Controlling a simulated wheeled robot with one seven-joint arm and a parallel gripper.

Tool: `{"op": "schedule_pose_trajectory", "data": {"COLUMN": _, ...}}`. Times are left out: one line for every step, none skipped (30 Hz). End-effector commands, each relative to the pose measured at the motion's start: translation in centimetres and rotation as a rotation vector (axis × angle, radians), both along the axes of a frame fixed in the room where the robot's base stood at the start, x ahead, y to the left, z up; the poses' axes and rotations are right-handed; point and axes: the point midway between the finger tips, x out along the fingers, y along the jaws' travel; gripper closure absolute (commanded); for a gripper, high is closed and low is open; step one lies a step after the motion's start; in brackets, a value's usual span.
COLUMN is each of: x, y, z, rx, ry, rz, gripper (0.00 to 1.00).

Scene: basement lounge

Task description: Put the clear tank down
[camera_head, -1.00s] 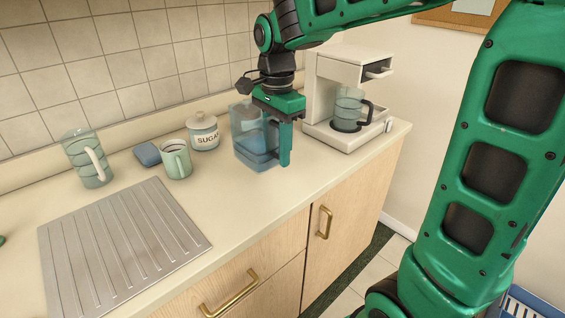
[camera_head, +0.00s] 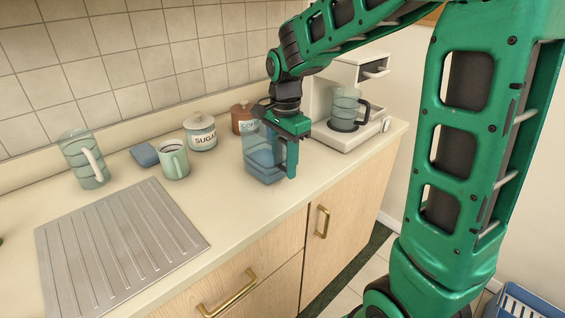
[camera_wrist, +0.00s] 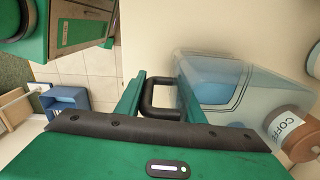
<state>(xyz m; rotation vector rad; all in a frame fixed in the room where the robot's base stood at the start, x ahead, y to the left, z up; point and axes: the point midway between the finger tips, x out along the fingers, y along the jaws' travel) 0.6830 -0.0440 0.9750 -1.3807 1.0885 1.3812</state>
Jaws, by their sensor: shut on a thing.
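The clear tank (camera_head: 258,155) is a see-through bluish box with some blue water inside. It is upright at the counter's front part, left of the coffee maker. My gripper (camera_head: 291,160) is shut on its dark handle. In the wrist view the tank (camera_wrist: 215,85) lies to the right, and the black handle (camera_wrist: 160,97) is between the fingers of my gripper (camera_wrist: 158,95). I cannot tell whether the tank's base touches the counter or hovers just above it.
The coffee maker (camera_head: 355,138) with a glass jug (camera_head: 345,105) stands right. A ribbed drainboard (camera_head: 120,245) lies left; counter between is bare.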

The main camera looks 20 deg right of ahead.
Motion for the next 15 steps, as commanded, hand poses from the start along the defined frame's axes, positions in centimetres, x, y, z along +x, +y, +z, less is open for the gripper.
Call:
{"op": "schedule_pose_trajectory", "data": {"x": 0.05, "y": 0.0, "z": 0.05, "rx": 0.0, "ry": -0.002, "rz": 0.0, "gripper": 1.0}}
{"op": "schedule_pose_trajectory", "data": {"x": 0.04, "y": 0.0, "z": 0.01, "rx": 0.0, "ry": -0.001, "rz": 0.0, "gripper": 1.0}}
{"op": "schedule_pose_trajectory", "data": {"x": 0.03, "y": 0.0, "z": -0.08, "rx": 0.0, "ry": -0.001, "rz": 0.0, "gripper": 1.0}}
{"op": "schedule_pose_trajectory", "data": {"x": 0.03, "y": 0.0, "z": -0.16, "rx": 0.0, "ry": -0.001, "rz": 0.0, "gripper": 1.0}}
{"op": "schedule_pose_trajectory", "data": {"x": 0.02, "y": 0.0, "z": -0.24, "rx": 0.0, "ry": 0.0, "rz": 0.0, "gripper": 1.0}}
{"op": "schedule_pose_trajectory", "data": {"x": -0.02, "y": 0.0, "z": -0.28, "rx": 0.0, "ry": 0.001, "rz": 0.0, "gripper": 0.58}}
{"op": "schedule_pose_trajectory", "data": {"x": -0.02, "y": 0.0, "z": -0.27, "rx": 0.0, "ry": 0.001, "rz": 0.0, "gripper": 0.51}}
{"op": "schedule_pose_trajectory", "data": {"x": -0.02, "y": 0.0, "z": -0.27, "rx": 0.0, "ry": 0.001, "rz": 0.0, "gripper": 0.46}}
{"op": "schedule_pose_trajectory", "data": {"x": -0.02, "y": -0.01, "z": -0.26, "rx": 0.0, "ry": 0.001, "rz": 0.0, "gripper": 0.46}}
{"op": "schedule_pose_trajectory", "data": {"x": -0.02, "y": -0.01, "z": -0.26, "rx": 0.0, "ry": 0.001, "rz": 0.0, "gripper": 0.46}}
{"op": "schedule_pose_trajectory", "data": {"x": -0.02, "y": -0.01, "z": -0.26, "rx": 0.0, "ry": 0.001, "rz": 0.0, "gripper": 0.46}}
{"op": "schedule_pose_trajectory", "data": {"x": -0.01, "y": -0.01, "z": -0.26, "rx": 0.0, "ry": 0.001, "rz": 0.0, "gripper": 0.46}}
{"op": "schedule_pose_trajectory", "data": {"x": -0.01, "y": -0.01, "z": -0.25, "rx": 0.0, "ry": 0.001, "rz": 0.0, "gripper": 0.46}}
{"op": "schedule_pose_trajectory", "data": {"x": -0.01, "y": -0.01, "z": -0.25, "rx": 0.0, "ry": 0.001, "rz": 0.0, "gripper": 0.46}}
{"op": "schedule_pose_trajectory", "data": {"x": -0.01, "y": -0.01, "z": -0.25, "rx": 0.0, "ry": 0.001, "rz": -0.001, "gripper": 0.46}}
